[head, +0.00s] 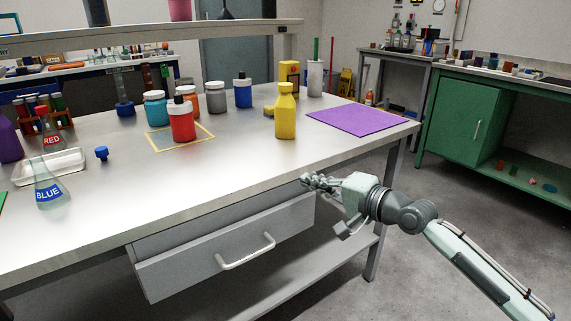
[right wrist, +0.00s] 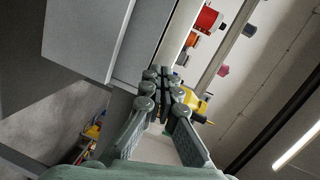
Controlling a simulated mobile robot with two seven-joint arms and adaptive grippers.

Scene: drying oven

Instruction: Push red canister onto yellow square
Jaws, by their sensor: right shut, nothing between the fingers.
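The red canister (head: 182,124), with a dark cap, stands upright on the steel table. Its base appears to lie within the yellow square (head: 159,150), a thin outline on the tabletop partly hidden behind the canister. My right gripper (head: 309,181) is shut and empty at the table's front edge, well to the right and nearer than the canister, not touching it. In the right wrist view the shut fingers (right wrist: 166,78) show in the middle, with the red canister (right wrist: 206,19) beyond them at the top. My left gripper is not in view.
A teal jar (head: 155,108), an orange jar (head: 188,97), a grey jar (head: 216,98) and a blue jar (head: 243,94) stand behind the canister. A yellow bottle (head: 285,115) and a purple mat (head: 358,119) are to the right. The table front between the gripper and canister is clear.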

